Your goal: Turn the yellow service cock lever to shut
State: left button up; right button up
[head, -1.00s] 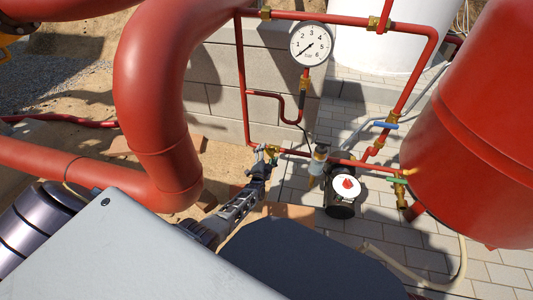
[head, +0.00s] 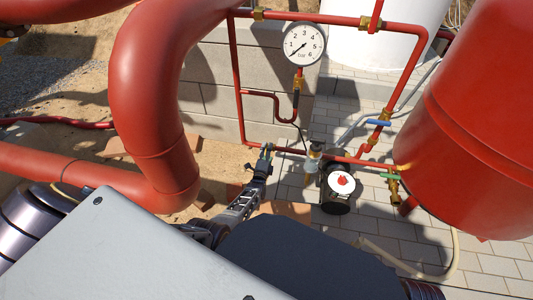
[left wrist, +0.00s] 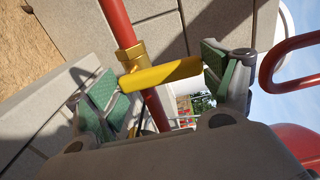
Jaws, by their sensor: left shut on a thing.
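The yellow service cock lever (left wrist: 165,74) shows in the left wrist view, between the green pads of my left gripper (left wrist: 158,82). It lies roughly crosswise to the red pipe (left wrist: 117,25), beside a brass fitting (left wrist: 130,55) on it. My left gripper is shut on the lever; one end of the lever meets the right pad. In the head view my left gripper (head: 265,155) is at the low red pipe, near its left corner, and its fingers mostly hide the lever. My right gripper is not in view.
A pressure gauge (head: 303,43) stands above. A dark pump (head: 337,198) with a red-and-white top is close to the right. A blue-handled valve (head: 378,122), a green-handled valve (head: 391,176) and a red tank (head: 470,120) are farther right. A thick red pipe (head: 150,100) bends at left.

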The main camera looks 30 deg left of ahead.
pick_arm(q)
jog(key=shift+d+f, duration=0.1)
jog(key=o, duration=1.9)
